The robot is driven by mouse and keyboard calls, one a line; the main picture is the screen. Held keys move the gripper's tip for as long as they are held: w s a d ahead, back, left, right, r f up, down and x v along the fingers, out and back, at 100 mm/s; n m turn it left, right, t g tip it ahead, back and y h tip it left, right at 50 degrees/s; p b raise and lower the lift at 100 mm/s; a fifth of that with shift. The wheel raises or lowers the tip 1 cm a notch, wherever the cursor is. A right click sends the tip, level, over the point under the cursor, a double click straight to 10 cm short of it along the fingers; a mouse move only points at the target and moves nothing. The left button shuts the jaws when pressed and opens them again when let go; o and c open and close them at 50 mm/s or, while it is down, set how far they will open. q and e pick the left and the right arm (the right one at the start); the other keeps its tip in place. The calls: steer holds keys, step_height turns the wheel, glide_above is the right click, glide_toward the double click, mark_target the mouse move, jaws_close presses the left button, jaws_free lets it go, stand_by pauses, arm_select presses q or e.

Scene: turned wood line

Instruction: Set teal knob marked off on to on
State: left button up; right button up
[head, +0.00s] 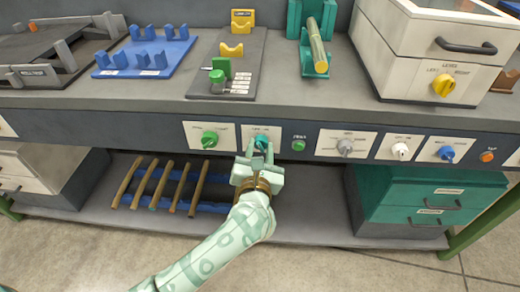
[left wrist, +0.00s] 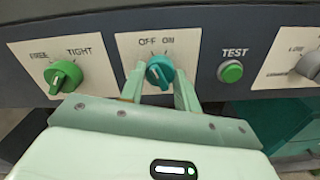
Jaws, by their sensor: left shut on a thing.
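The teal knob (left wrist: 160,70) sits on a white plate lettered OFF and ON on the front panel. In the head view the knob (head: 261,142) is partly covered by my left gripper (head: 256,155). The left gripper comes from below and is shut on the knob, one finger on each side, as the left wrist view (left wrist: 159,80) shows. The knob's pale mark seems to lean up and left, toward OFF; it is small. My right gripper is in neither view.
A green FREE/TIGHT knob (left wrist: 65,76) is close on the left, and a green TEST button (left wrist: 230,71) on the right. Grey (head: 345,146), white (head: 401,151) and blue (head: 445,153) knobs continue right.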

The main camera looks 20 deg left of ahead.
arm_select(q)
steer(key=shift+r+m+p, duration=0.2)
steer(key=shift+m+p, duration=0.4)
steer(key=shift+p, duration=0.1)
steer(key=m+p, duration=0.2)
steer(key=p, duration=0.1)
steer(key=shift+r+m, duration=0.1)
steer(key=shift+m, duration=0.3)
steer(key=m+p, duration=0.2)
steer(key=m, duration=0.1)
steer(key=shift+p, duration=0.35)
steer(key=shift+f+m+p, duration=0.25)
steer(key=shift+m+p, duration=0.4)
steer(key=shift+m, duration=0.25)
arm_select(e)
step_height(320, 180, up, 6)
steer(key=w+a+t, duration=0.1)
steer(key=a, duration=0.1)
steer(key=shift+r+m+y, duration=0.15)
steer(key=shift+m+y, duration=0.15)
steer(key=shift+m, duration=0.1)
arm_select(q)
steer(key=shift+f, duration=0.1)
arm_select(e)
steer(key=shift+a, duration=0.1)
arm_select(q)
steer(key=o, duration=1)
steer(key=shift+d, duration=0.1)
